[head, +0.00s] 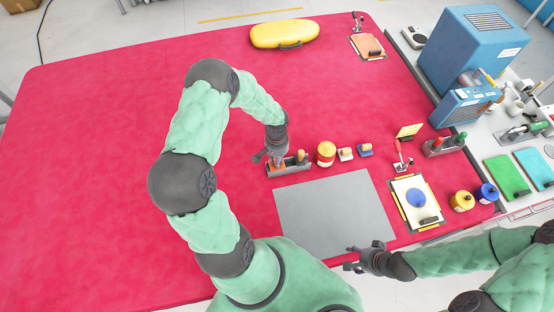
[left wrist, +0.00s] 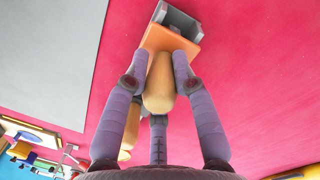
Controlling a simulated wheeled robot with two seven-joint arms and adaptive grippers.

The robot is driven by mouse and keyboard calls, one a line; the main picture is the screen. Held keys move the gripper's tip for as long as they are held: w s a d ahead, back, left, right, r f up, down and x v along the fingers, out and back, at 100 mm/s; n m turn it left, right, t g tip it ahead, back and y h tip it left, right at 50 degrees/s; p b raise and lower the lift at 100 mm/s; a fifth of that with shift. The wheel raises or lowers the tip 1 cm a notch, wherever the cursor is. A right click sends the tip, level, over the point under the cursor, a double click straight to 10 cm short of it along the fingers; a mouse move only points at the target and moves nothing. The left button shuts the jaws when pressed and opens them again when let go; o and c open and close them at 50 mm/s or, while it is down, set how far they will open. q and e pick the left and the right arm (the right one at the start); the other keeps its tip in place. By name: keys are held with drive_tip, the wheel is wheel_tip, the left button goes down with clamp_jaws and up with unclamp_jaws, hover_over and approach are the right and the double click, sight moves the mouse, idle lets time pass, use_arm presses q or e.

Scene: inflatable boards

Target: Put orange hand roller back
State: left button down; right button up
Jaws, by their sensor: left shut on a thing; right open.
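My left gripper (head: 278,160) is over a small dark grey holder (head: 290,170) on the red table. In the left wrist view, its fingers (left wrist: 160,75) are shut on the pale wooden handle of the orange hand roller (left wrist: 172,42). The roller's orange part lies against the grey holder (left wrist: 188,20); I cannot tell whether it is seated in it. Another wooden handle (left wrist: 125,142) shows partly behind a finger, and one stands at the holder's right end (head: 301,156). My right gripper (head: 350,258) is open and empty near the front edge of the grey mat.
A grey mat (head: 330,215) lies in front of the holder. A board with a blue disc (head: 408,184) lies farther right. The table's left side is clear.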

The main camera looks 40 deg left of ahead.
drive_tip(key=shift+f, duration=0.1)
idle(0.3)
use_arm(q)
drive_tip(key=shift+c, duration=2.3)
unclamp_jaws()
drive_tip(key=shift+r+p, duration=1.75)
drive_tip(key=shift+r, duration=1.25)
use_arm(e)
drive_tip(key=shift+r, duration=1.8)
use_arm(q)
drive_tip(key=shift+f, duration=0.1)
